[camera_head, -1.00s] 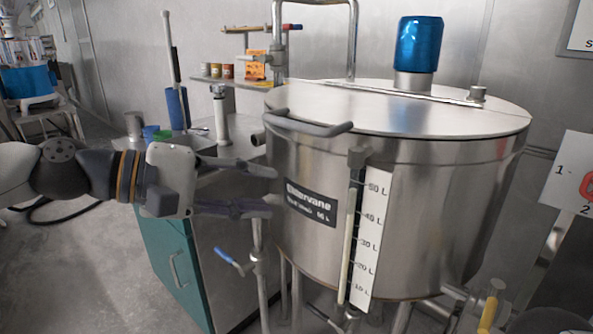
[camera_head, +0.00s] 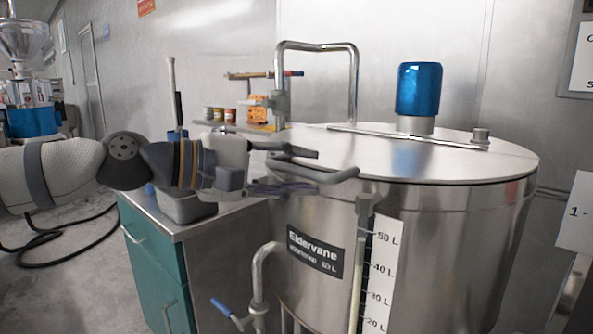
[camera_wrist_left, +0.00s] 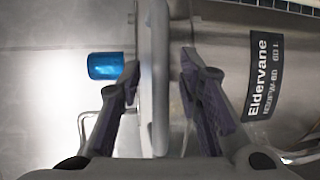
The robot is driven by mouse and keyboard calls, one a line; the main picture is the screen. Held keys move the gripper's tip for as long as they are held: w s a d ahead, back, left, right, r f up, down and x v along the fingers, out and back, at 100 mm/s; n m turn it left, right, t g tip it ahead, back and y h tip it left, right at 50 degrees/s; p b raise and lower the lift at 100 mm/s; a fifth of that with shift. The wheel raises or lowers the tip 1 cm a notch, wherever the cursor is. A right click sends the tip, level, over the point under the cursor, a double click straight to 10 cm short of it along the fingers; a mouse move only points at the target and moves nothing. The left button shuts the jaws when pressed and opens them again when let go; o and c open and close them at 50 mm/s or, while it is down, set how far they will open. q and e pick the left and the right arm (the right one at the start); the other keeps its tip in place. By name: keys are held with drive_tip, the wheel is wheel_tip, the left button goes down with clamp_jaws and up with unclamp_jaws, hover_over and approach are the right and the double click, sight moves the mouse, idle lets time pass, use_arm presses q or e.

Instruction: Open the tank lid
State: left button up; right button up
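The steel tank (camera_head: 420,245) stands at the right in the head view, its flat round lid (camera_head: 400,155) lying shut on top. A grey bar handle (camera_head: 335,177) sticks out from the lid's left front edge; it also shows as an upright bar in the left wrist view (camera_wrist_left: 156,80). My left gripper (camera_head: 310,171) is at this handle. In the left wrist view my left gripper (camera_wrist_left: 160,65) has its fingers apart, one on each side of the bar, with gaps visible. My right gripper is not in view.
A blue motor cap (camera_head: 419,90) stands on the lid. A bent steel pipe (camera_head: 320,46) rises behind the tank. A teal cabinet (camera_head: 155,265) with a steel top stands left of the tank, below my left arm. A blue-handled valve (camera_head: 225,309) is at lower left.

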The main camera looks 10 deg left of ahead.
use_arm(q)
clamp_jaws()
drive_tip(key=shift+r, duration=0.1)
drive_tip(key=w+d+r+p, duration=0.2)
drive_tip(key=r+p, duration=0.1)
drive_tip(key=r, duration=0.7)
drive_tip(key=w+d+r+p, duration=0.1)
drive_tip(key=w+r+p, duration=0.2)
drive_tip(key=r, duration=0.7)
drive_tip(key=shift+d+r+p, duration=0.35)
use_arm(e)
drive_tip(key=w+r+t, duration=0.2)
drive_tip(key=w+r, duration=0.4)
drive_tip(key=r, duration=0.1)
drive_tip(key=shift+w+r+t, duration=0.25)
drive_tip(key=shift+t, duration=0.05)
